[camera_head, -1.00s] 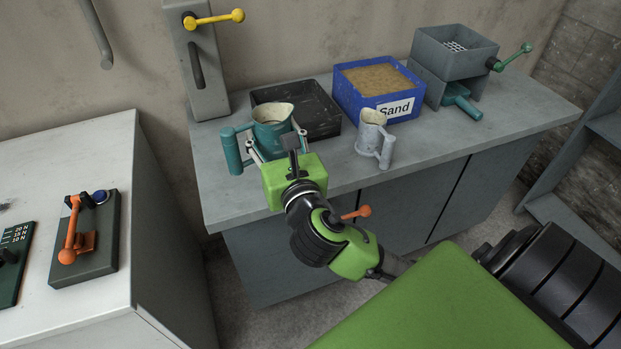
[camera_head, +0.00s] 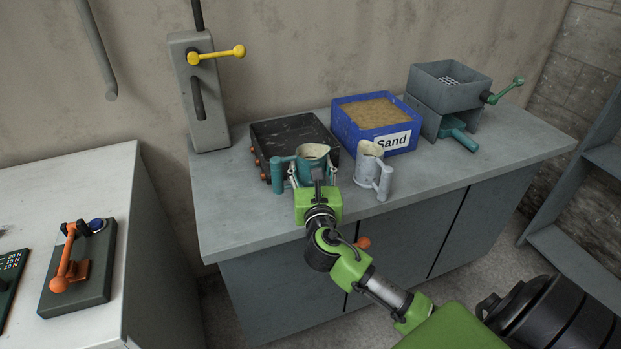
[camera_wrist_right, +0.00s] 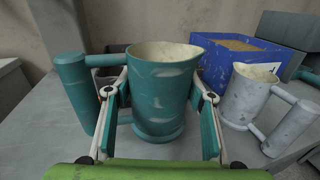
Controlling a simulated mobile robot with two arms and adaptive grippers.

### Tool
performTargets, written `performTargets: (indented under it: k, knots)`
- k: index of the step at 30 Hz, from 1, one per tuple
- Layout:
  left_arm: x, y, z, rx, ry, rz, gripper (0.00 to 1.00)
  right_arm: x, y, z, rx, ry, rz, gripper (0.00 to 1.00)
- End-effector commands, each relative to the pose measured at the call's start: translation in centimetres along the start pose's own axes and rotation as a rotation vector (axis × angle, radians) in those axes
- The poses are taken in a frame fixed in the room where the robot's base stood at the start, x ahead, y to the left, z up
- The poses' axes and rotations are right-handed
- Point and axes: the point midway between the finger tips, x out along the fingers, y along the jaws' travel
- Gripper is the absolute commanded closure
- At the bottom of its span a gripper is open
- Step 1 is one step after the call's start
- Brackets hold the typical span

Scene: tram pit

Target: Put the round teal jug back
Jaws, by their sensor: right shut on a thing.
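The round teal jug (camera_head: 312,164) stands upright on the grey counter in the head view, close to the grey-white jug. Its handle points left. My right gripper (camera_head: 314,180) is shut around the jug's body from the front. In the right wrist view the teal jug (camera_wrist_right: 160,90) sits between the two fingers, with its cream inside showing at the top. I cannot tell whether its base touches the counter. My left gripper is not in view.
A grey-white jug (camera_head: 367,165) stands just right of the teal jug. A black tray (camera_head: 262,135) lies behind it, and a blue sand box (camera_head: 400,140) stands behind right. A grey sieve box (camera_head: 450,88) is at the far right. The counter's left front (camera_head: 235,215) is clear.

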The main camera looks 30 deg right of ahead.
Motion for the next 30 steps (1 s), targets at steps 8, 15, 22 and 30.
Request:
performTargets:
  k: [8, 15, 22, 30]
  knots:
    - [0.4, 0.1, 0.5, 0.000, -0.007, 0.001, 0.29, 1.4, -0.2, -2.4, 0.000, 0.002, 0.000, 0.79]
    - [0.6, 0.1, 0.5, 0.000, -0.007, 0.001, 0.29, 1.3, -0.2, -4.6, 0.000, -0.001, 0.001, 0.79]
    - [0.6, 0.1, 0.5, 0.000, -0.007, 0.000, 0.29, 1.3, -0.2, -4.6, 0.000, -0.001, 0.001, 0.79]
    - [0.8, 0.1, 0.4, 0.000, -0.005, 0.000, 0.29, 1.3, -0.2, -4.9, 0.000, 0.000, 0.001, 0.34]
